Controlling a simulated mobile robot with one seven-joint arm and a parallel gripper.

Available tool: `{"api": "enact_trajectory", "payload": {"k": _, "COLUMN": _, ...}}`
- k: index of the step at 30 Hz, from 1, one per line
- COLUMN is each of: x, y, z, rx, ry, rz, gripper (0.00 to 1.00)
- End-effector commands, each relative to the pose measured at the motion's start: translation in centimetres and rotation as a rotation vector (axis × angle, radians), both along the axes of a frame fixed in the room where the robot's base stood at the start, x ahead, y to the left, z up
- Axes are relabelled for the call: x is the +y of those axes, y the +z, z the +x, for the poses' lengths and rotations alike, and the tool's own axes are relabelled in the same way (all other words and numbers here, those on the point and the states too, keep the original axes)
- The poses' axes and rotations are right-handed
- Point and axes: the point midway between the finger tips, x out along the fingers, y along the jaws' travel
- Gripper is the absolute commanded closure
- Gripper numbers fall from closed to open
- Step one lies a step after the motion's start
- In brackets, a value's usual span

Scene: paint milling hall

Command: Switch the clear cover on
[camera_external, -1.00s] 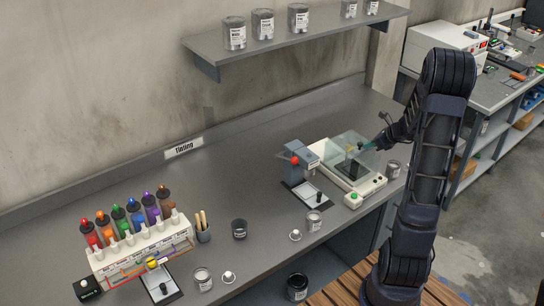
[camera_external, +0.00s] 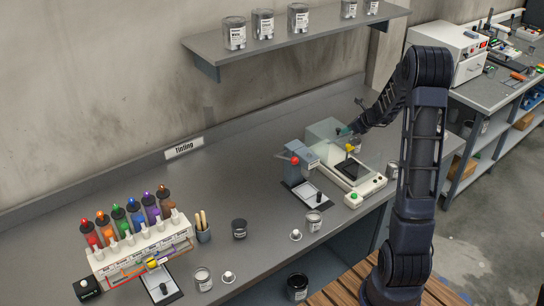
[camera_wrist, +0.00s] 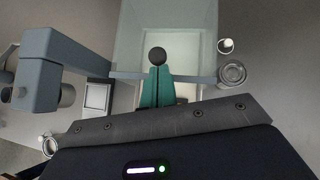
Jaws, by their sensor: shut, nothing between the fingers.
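The clear cover (camera_external: 325,130) is a pale, see-through hood at the back of the cream machine (camera_external: 366,188), raised off its dark plate (camera_external: 352,170). In the wrist view the cover (camera_wrist: 195,30) fills the upper middle. A round black knob (camera_wrist: 157,57) shows right at my fingertips; I cannot tell whether they touch it. My gripper (camera_external: 342,131) has teal fingers and is at the cover's right side in the external view. In the wrist view its fingers (camera_wrist: 157,75) are together with nothing between them. A yellow part (camera_external: 350,148) sits above the dark plate.
A grey press-like stand with a red knob (camera_external: 295,160) is close left of the machine. The bottle rack (camera_external: 140,245) is far left. Bench between is mostly clear.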

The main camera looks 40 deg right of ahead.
Motion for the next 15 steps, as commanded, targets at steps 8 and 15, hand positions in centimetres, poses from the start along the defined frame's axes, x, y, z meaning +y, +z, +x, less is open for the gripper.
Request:
{"api": "enact_trajectory", "payload": {"k": 8, "x": 0.0, "y": 0.4, "z": 0.1, "rx": -0.009, "ry": 0.004, "rz": -0.002, "gripper": 1.00}}
{"api": "enact_trajectory", "payload": {"k": 15, "x": -1.0, "y": 0.2, "z": -3.6, "rx": -0.004, "ry": -0.002, "rz": -0.001, "gripper": 1.00}}
